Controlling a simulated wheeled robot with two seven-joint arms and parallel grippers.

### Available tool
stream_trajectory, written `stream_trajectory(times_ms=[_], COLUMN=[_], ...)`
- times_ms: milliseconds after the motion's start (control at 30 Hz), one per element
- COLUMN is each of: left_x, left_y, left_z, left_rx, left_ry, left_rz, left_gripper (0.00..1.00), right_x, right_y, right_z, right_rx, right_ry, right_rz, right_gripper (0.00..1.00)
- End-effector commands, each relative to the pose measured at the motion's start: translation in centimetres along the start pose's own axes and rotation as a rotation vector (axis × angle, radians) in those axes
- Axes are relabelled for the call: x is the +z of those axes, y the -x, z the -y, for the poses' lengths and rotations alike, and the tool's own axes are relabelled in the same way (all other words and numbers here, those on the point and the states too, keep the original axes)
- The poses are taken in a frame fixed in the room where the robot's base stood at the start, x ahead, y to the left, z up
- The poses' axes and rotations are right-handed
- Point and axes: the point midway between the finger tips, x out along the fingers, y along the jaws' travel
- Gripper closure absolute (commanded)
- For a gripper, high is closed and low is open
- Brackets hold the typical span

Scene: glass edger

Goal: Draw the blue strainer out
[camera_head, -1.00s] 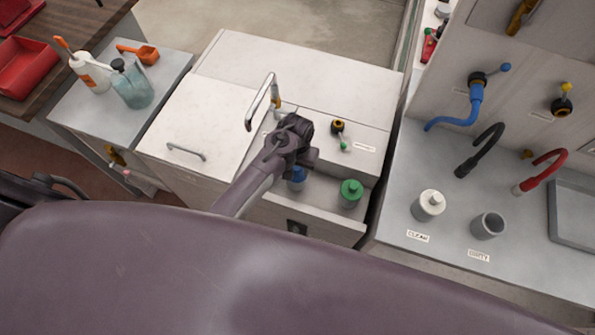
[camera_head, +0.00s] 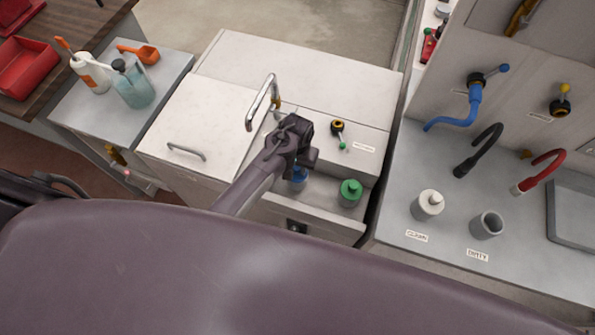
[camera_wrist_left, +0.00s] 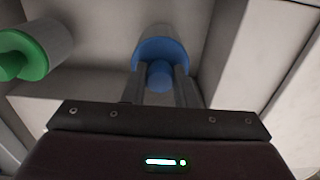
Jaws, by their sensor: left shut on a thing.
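The blue strainer (camera_head: 298,180) is in the open recess of the white cabinet, partly hidden under my left gripper (camera_head: 301,160) in the head view. In the left wrist view the strainer (camera_wrist_left: 160,52) has a blue cap with a knob and a pale body behind it. The two fingers of my left gripper (camera_wrist_left: 160,82) are shut on its blue knob. A green-topped strainer (camera_head: 350,191) stands to the right in the same recess; it also shows at the left of the wrist view (camera_wrist_left: 32,50). My right gripper is not in view.
A black-and-yellow valve with a green tip (camera_head: 339,130) is on the cabinet to the right. The grey counter (camera_head: 400,205) at right holds a white-capped container (camera_head: 428,205) and a grey cup (camera_head: 487,225).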

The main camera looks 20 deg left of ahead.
Motion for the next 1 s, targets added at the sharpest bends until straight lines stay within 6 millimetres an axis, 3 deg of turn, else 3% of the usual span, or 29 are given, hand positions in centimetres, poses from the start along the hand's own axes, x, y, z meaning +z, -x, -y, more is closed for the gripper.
stream_trajectory(times_ms=[1000], left_x=[0.0], left_y=[1.2], left_z=[0.0], left_rx=[0.0], left_ry=[0.0], left_rz=[0.0], left_gripper=[1.0], right_x=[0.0], right_y=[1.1], right_z=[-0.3], right_rx=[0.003], right_ry=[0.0], right_rz=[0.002], right_gripper=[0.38])
